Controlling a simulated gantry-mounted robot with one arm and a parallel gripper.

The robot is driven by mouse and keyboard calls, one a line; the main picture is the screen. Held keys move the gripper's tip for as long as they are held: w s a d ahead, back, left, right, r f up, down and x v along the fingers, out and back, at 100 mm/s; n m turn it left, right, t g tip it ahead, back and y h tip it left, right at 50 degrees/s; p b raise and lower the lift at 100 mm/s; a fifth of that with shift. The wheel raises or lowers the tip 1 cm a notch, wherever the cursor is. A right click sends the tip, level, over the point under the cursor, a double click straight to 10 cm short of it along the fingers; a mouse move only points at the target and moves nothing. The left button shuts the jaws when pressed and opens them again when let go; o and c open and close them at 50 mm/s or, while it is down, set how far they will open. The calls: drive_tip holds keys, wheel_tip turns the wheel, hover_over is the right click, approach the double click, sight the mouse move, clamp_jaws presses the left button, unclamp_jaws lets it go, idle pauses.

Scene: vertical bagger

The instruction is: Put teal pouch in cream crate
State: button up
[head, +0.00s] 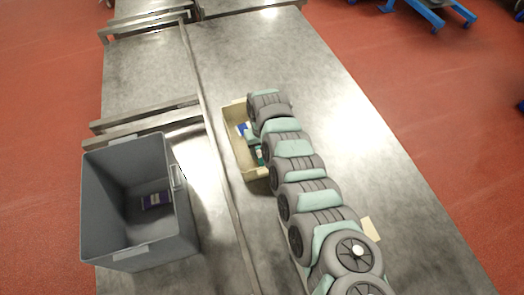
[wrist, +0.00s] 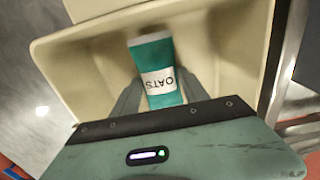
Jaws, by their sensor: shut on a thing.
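The teal pouch (wrist: 162,60) has a white label reading OATS. My gripper (wrist: 157,90) is shut on it, one finger on each side. In the wrist view the pouch shows against the inside of the cream crate (wrist: 238,50); I cannot tell whether it touches the crate floor. In the head view the cream crate (head: 230,147) stands on the metal table, partly hidden by my arm. A small part of the teal pouch (head: 259,156) shows at the crate's near end, beside my gripper (head: 254,146).
A blue and white item (head: 243,130) lies in the cream crate. A flat cream piece (head: 371,229) lies right of my arm. The metal table (head: 345,120) is clear at the right.

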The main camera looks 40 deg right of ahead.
drive_tip(key=shift+f, duration=0.15)
drive_tip(key=o, duration=1.5)
drive_tip(key=shift+c, duration=0.2)
wheel_tip(320, 180, up, 12)
